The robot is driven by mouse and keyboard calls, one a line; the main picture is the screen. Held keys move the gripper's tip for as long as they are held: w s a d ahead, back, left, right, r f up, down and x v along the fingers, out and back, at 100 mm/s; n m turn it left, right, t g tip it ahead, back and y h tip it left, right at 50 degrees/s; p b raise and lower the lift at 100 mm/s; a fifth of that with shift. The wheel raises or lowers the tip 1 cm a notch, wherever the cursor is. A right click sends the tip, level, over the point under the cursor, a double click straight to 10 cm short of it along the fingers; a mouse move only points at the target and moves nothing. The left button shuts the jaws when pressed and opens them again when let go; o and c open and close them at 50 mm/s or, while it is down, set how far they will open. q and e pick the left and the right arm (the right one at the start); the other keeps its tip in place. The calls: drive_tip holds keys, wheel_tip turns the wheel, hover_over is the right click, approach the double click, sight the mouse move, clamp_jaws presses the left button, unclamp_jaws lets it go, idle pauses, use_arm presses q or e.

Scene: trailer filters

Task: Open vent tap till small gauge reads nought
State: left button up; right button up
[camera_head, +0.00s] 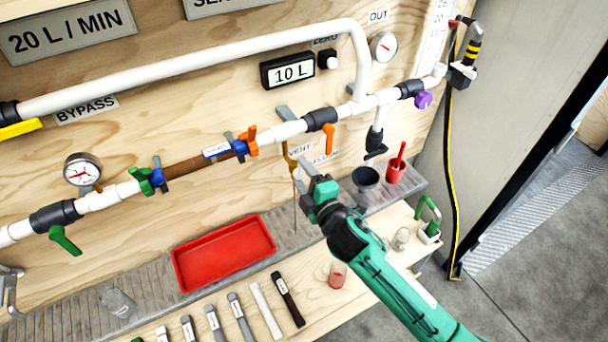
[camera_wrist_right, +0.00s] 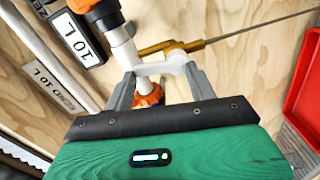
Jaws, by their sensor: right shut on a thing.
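The brass vent tap (camera_head: 290,158) hangs below the pipe beside the VENT label. In the right wrist view the brass body (camera_wrist_right: 172,48) shows with a white lever (camera_wrist_right: 160,68) in front. My right gripper (camera_head: 308,185) is shut on the white lever, one finger at each end; it also shows in the right wrist view (camera_wrist_right: 160,85). A thin grey line (camera_head: 295,205) runs down from the tap. Two round gauges show: one at left (camera_head: 83,172), one by the OUT label (camera_head: 384,46). I cannot read their needles. My left gripper is not in view.
A red tray (camera_head: 224,252) lies on the grey shelf. A dark cup (camera_head: 366,178) and a red pot (camera_head: 396,170) stand right of my gripper. An orange valve handle (camera_head: 328,138) is just above it. Several labelled strips lie on the bench.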

drive_tip(key=o, duration=1)
drive_tip(key=shift+s+d+f, duration=0.1)
drive_tip(key=shift+s+d, duration=0.15)
drive_tip(key=shift+s, duration=0.25)
drive_tip(key=b+v, duration=0.3)
drive_tip(key=v, duration=0.9)
drive_tip(key=shift+s+d, duration=0.15)
drive_tip(key=shift+s, duration=0.15)
